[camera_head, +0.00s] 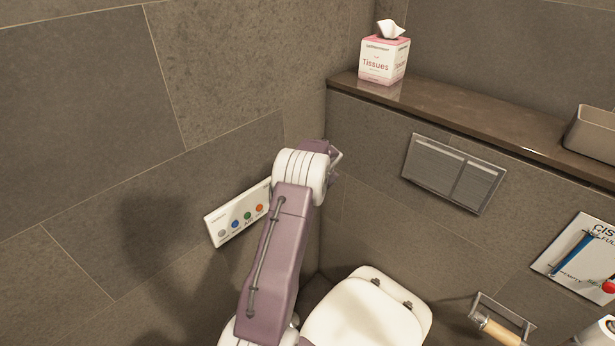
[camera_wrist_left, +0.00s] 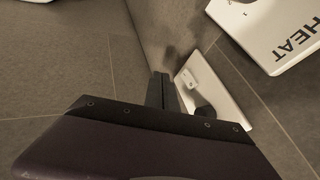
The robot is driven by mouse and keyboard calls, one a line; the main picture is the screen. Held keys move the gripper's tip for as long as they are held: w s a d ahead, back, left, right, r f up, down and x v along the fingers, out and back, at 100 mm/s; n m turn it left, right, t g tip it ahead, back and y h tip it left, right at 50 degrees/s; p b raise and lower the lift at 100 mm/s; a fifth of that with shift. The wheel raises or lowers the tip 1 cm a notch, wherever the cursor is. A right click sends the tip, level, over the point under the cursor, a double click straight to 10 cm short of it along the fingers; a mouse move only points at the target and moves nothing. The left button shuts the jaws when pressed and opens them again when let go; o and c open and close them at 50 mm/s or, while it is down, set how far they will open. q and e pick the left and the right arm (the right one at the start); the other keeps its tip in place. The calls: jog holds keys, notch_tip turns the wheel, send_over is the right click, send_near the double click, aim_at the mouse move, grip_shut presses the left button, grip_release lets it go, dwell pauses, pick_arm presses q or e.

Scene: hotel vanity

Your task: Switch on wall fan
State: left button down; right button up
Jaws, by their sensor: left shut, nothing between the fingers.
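In the left wrist view my left gripper (camera_wrist_left: 163,80) is shut and empty, its dark fingers pointing toward the tiled wall. A white wall plate (camera_wrist_left: 225,122) is just right of the fingers. It carries a small light-coloured switch piece (camera_wrist_left: 191,81) and a dark round spot near the finger side. I cannot tell whether the fingers touch the plate. No label marks it as the fan switch, and the fan itself is not recognisable. In the head view my arm reaches up the middle; its gripper is mostly hidden behind the wrist. My right gripper is not in view.
A white panel marked HEAT (camera_wrist_left: 285,35) is at upper right in the wrist view. The head view shows a coloured-button panel (camera_head: 222,232), a flush plate (camera_head: 452,174), a tissue box (camera_head: 385,60) on a ledge (camera_head: 450,110), and the toilet lid (camera_head: 365,315).

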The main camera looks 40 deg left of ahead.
pick_arm(q)
jog(key=a, duration=0.3)
jog(key=a+f+p, duration=0.1)
jog(key=shift+w+a, duration=0.15)
jog(key=shift+w, duration=0.15)
jog(key=shift+a+f, duration=0.1)
jog(key=shift+a, duration=0.1)
jog(key=shift+p, duration=0.3)
jog(key=shift+r+p, duration=0.55)
jog(key=shift+r, duration=0.3)
